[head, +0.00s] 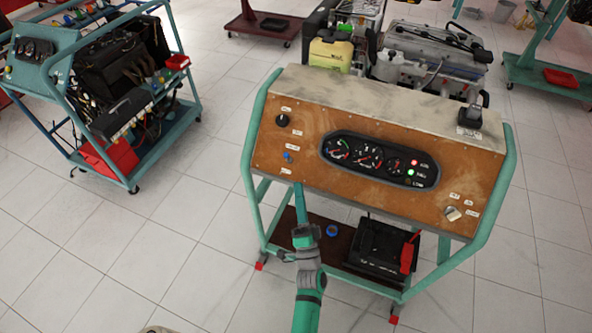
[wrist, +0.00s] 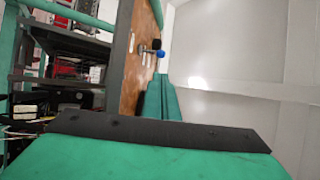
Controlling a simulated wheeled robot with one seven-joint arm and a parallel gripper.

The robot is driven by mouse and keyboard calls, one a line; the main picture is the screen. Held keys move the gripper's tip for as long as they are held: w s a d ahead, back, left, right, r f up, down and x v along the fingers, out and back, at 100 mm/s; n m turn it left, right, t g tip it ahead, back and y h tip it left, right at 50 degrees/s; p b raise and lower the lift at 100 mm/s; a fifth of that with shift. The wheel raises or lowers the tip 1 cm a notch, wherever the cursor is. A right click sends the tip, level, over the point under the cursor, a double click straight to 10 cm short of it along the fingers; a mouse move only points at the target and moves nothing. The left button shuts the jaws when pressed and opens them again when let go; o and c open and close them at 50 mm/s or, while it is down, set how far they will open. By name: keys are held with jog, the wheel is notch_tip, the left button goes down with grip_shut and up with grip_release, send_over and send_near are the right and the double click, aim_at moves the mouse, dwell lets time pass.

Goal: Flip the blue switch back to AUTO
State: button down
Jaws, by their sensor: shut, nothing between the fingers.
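The blue switch (head: 288,157) sits on the left part of the wooden panel (head: 315,180), between two small white labels too small to read. In the wrist view the blue switch (wrist: 161,54) stands out from the panel, just beyond my fingertips. Which way its lever is set I cannot tell. My gripper (head: 298,184) is shut and empty, just below and slightly right of the switch in the head view. In the wrist view its teal fingers (wrist: 162,92) are together and appear apart from the switch.
A black knob (head: 282,120) sits above the switch. A gauge cluster (head: 380,162) with lit lamps is right of it, and a key switch (head: 452,213) is at the far right. The teal frame post (head: 252,145) runs along the panel's left edge. Floor in front is clear.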

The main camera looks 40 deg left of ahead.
aim_at(294, 176)
jog(key=x, duration=0.9)
jog(key=shift+w+a+r, duration=0.15)
jog(key=shift+w+a, duration=0.05)
jog(key=shift+w, duration=0.05)
jog(key=shift+s, duration=0.1)
dwell(0.5)
jog(key=shift+f, duration=0.2)
